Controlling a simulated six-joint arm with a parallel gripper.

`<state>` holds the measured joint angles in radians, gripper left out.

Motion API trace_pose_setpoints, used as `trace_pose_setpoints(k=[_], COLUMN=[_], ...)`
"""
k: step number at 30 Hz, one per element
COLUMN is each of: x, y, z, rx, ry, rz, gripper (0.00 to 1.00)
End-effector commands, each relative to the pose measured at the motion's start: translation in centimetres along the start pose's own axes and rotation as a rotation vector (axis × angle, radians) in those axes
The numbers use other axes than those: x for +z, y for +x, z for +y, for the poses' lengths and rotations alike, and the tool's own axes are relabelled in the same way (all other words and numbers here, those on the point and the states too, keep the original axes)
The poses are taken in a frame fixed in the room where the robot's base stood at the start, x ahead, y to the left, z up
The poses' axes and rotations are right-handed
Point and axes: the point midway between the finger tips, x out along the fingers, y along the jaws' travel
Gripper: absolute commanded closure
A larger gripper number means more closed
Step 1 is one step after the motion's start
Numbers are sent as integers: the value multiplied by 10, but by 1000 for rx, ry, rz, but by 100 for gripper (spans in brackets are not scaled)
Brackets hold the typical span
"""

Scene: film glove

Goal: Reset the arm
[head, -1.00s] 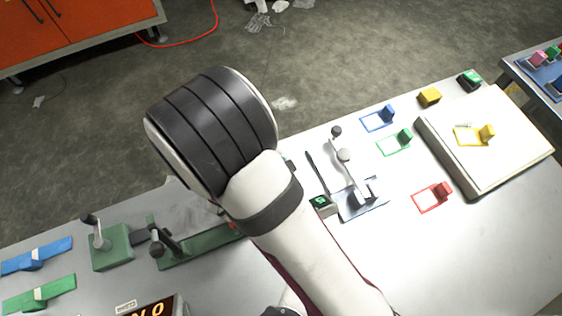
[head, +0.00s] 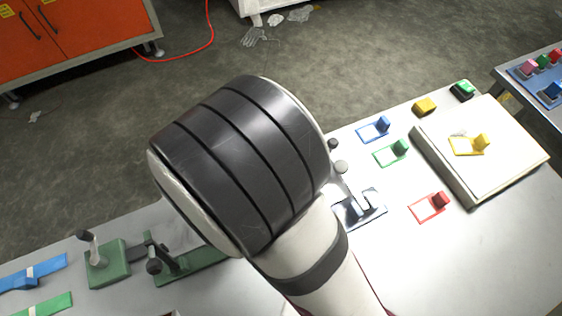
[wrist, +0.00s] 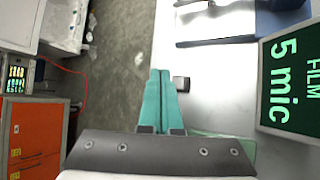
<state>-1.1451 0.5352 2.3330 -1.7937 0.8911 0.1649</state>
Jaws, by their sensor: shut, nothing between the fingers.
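My gripper shows in the wrist view as two teal fingers (wrist: 160,100) lying together, shut and empty. The fingers point over the table's edge, with floor to their left and the grey table top to their right. A small dark block or knob (wrist: 182,84) is just right of the fingertips; I cannot tell whether they touch. In the head view my own arm fills the middle and hides the gripper and part of the table.
The table holds a green lever fixture (head: 107,262), a metal lever device (head: 362,205), a white raised box (head: 480,185) and small colored blocks such as a red one (head: 440,199). A green "FILM 5 mic" display (wrist: 290,78) stands at right in the wrist view.

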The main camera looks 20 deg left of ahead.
Motion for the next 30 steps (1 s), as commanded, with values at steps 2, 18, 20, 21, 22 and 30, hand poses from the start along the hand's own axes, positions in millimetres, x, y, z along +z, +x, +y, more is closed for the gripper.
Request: trace_pose_setpoints(k=[2, 18, 20, 21, 22, 30], x=[0, 172, 206, 215, 214, 168], y=[0, -28, -58, -83, -102, -174], z=[0, -58, -101, -129, -145, -145], rx=[0, -328, -485, -604, -690, -1079], ry=[0, 845, 1200, 1459, 1647, 2503], rz=[0, -348, -463, -526, -557, -449], gripper=[100, 100, 100, 100, 100, 100])
